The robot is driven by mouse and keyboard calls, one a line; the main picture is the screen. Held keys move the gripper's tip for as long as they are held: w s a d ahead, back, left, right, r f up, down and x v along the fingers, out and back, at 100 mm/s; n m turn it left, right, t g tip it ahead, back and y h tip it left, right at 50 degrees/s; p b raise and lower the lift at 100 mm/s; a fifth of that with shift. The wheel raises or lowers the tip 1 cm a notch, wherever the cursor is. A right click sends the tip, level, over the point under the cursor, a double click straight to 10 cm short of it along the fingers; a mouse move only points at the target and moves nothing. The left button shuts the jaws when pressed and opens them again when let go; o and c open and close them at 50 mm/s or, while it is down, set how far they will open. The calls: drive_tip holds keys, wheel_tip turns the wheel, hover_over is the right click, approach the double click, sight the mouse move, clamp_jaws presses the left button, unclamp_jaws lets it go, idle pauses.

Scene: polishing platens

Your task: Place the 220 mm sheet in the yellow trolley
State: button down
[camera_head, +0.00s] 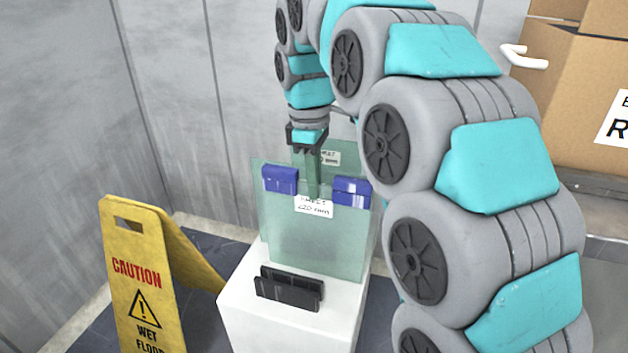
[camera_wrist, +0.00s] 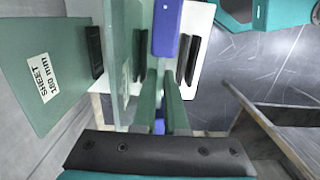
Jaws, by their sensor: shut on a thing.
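A clear greenish sheet (camera_head: 315,240) stands upright above the white stand, with a blue pad (camera_head: 280,180) on each side of its upper part. Its white label (camera_head: 314,206) appears to read 220 mm. My gripper (camera_head: 312,190) reaches down from above and is shut on this sheet at its upper middle, between the blue pads. In the wrist view the fingers (camera_wrist: 163,105) lie along the sheet, with a blue pad (camera_wrist: 166,28) beyond them. I cannot tell whether its lower edge touches the stand. No yellow trolley is in view.
A second sheet (camera_wrist: 50,65), labelled 160 or 180 mm, is behind. The white stand (camera_head: 290,325) carries black slotted holders (camera_head: 289,290). A yellow caution sign (camera_head: 140,270) stands at left. Cardboard boxes (camera_head: 575,95) are at right. Grey walls (camera_head: 60,120) stand close behind.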

drive_tip(key=shift+f, duration=0.1)
drive_tip(key=c, duration=1)
unclamp_jaws()
drive_tip(key=shift+o, duration=0.2)
